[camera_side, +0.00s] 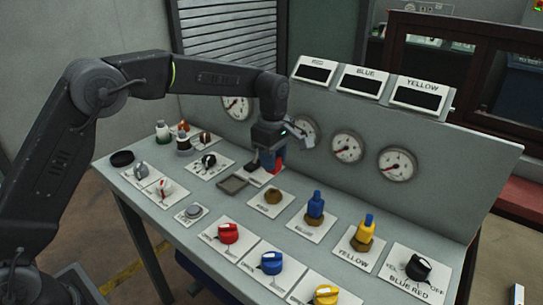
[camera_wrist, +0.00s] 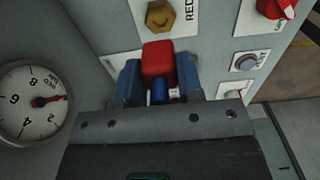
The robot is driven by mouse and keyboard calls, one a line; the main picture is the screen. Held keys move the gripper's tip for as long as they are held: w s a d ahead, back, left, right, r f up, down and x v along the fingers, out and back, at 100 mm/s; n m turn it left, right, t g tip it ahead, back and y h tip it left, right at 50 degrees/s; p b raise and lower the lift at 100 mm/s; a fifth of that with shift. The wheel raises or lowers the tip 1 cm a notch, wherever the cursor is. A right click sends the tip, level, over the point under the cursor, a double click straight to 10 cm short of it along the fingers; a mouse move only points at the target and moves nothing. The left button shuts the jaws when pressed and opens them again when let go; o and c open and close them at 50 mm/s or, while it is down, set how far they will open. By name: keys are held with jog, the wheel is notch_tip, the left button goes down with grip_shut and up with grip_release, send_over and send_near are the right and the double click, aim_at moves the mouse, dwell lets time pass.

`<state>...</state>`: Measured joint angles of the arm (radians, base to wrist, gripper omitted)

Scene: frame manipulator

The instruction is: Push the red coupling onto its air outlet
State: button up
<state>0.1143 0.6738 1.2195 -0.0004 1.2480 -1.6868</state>
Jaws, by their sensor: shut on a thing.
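My gripper (camera_side: 270,157) is shut on the red coupling (camera_side: 278,165), behind and to the left of the red outlet in the side view. In the wrist view, the red coupling (camera_wrist: 158,62) sits between the blue fingers of my gripper (camera_wrist: 159,76). The brass red air outlet (camera_side: 272,197) is bare on its white plate. It also shows in the wrist view (camera_wrist: 160,17), beyond the coupling and apart from it, beside the RED label. The coupling's lower end is partly hidden in the side view.
A blue coupling (camera_side: 315,205) and a yellow coupling (camera_side: 368,221) stand on neighbouring outlets. Red (camera_side: 228,233), blue (camera_side: 271,262) and yellow (camera_side: 326,294) knobs line the front. A grey tray (camera_side: 232,184) lies left of the red outlet. Gauges (camera_side: 347,147) fill the upright panel behind.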

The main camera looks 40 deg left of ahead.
jog(key=shift+f, duration=2.85)
jog(key=shift+f, duration=0.6)
jog(key=o, duration=1)
jog(key=shift+c, duration=0.2)
jog(key=shift+r, duration=0.1)
notch_tip(320, 180, up, 13)
jog(key=shift+f, duration=0.1)
jog(key=shift+r, duration=0.45)
